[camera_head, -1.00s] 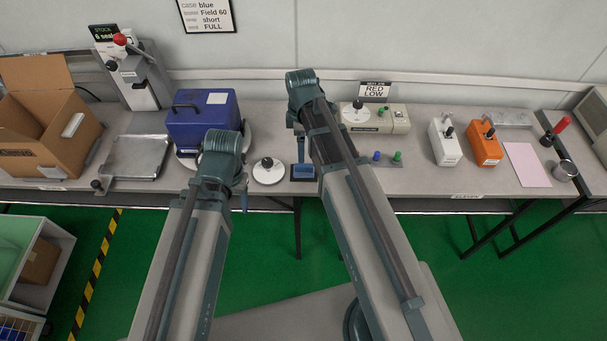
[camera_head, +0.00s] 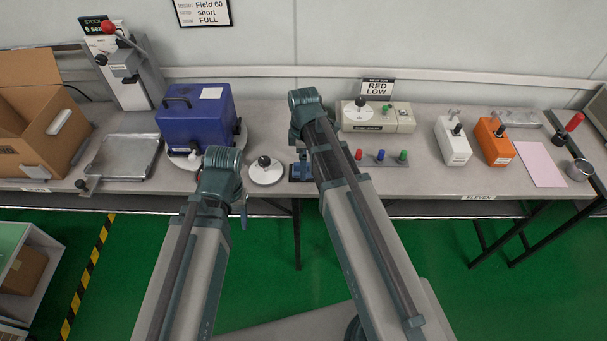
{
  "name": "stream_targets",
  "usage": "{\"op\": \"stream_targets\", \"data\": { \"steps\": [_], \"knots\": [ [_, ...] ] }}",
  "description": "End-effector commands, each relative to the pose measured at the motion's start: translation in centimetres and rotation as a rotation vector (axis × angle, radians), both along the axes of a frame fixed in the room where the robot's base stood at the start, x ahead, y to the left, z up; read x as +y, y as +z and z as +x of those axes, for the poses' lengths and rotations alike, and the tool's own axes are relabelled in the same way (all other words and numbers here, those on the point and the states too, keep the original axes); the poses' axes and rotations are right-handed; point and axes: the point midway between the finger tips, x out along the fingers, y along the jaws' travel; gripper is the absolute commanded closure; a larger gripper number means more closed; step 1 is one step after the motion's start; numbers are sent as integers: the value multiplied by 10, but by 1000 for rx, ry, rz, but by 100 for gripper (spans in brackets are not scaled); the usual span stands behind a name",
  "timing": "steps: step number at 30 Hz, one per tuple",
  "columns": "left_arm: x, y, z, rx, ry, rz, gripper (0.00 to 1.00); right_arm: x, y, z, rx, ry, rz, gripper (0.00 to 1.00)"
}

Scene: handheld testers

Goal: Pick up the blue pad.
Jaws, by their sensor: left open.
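The small blue pad (camera_head: 295,172) lies on the bench just right of the white round disc with a black knob (camera_head: 265,171). The end of my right arm partly covers it. My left gripper (camera_head: 244,213) shows only as a small piece below its arm's upper joint, near the bench's front edge; it is open and left of the pad. My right gripper (camera_head: 303,160) hangs down at the pad, mostly hidden behind its arm. I cannot tell whether it touches the pad or how its jaws stand.
A blue tester (camera_head: 197,122) stands at the left on a round base. Red, blue and green pegs (camera_head: 380,157) stand right of my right arm, in front of a beige tester (camera_head: 378,118). White (camera_head: 453,143) and orange (camera_head: 493,143) testers are farther right.

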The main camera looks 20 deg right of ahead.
Motion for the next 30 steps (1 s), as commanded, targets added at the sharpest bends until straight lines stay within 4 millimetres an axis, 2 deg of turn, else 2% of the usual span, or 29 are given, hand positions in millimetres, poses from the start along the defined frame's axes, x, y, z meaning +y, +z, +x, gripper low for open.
{"op": "stream_targets", "data": {
  "steps": [1, 3, 12, 27, 30],
  "knots": [
    [0, -13, 0, 0, 0, 0, 41, 0, -13, 0, 0, 0, 0, 5],
    [0, -19, 0, 0, 0, 0, 41, 0, -18, 0, 0, 0, 0, 5],
    [0, -18, 0, 0, 0, 0, 41, 0, -18, 0, 0, 0, 0, 5],
    [0, -18, 0, 0, 0, 0, 41, 0, -18, 0, 0, 0, 0, 95],
    [0, -18, 0, 0, 0, 0, 41, 0, -18, 0, 0, 0, 0, 95]
  ]
}}
